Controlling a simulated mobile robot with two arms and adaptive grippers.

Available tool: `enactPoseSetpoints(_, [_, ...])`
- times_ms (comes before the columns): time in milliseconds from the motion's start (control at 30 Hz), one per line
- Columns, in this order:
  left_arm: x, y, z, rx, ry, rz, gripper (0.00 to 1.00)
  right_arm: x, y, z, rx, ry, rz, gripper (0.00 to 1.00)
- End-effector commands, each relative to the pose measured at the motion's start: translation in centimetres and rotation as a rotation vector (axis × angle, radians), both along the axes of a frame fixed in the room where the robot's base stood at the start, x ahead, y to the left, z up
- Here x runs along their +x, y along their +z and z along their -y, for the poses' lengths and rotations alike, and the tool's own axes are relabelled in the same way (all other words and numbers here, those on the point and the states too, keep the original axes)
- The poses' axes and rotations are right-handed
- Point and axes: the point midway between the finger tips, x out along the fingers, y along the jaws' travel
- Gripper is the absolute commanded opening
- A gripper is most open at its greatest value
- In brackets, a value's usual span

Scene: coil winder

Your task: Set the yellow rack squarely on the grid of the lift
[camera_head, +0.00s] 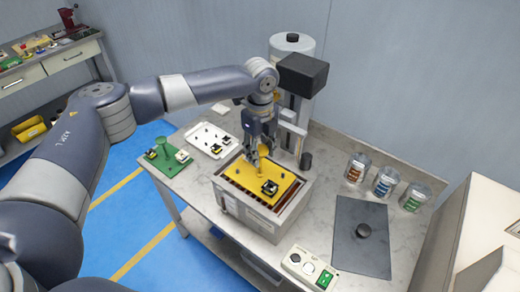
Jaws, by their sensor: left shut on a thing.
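The yellow rack (246,179) is a flat plate with a yellow post and a black-and-white coil part (269,187) on it. It lies over the open top of the grey tank (248,213). Dark reddish strips of the grid (243,196) show along its front edge. My left gripper (258,159) points down from above and is shut on the rack's upright post. The picture is too small to tell whether the rack touches the grid or hangs just above it. My right gripper is not in view.
A green rack (168,163) and a white tray (208,140) stand left of the tank. A tall lift column (293,110) is behind it.

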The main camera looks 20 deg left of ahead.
Motion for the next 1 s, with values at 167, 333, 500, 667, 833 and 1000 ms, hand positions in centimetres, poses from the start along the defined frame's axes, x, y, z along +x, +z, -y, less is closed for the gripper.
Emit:
enactPoseSetpoints(167, [0.0,0.0,0.0,-0.001,0.000,0.001,0.00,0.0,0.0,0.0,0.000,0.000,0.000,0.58])
enactPoseSetpoints(333, [0.0,-0.3,0.0,-0.001,0.000,0.001,0.00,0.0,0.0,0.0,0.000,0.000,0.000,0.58])
enactPoseSetpoints(500, [0.0,-0.7,0.0,-0.001,0.000,0.000,0.00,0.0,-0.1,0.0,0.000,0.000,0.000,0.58])
enactPoseSetpoints(667, [0.0,-1.1,0.1,-0.001,0.000,0.000,0.00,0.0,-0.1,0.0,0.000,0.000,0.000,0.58])
enactPoseSetpoints(833, [0.0,-1.5,0.0,-0.001,0.000,0.000,0.00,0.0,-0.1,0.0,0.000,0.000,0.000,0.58])
enactPoseSetpoints(1000, [0.0,-1.7,0.0,-0.001,-0.001,0.002,0.50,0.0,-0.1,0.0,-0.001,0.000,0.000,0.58])
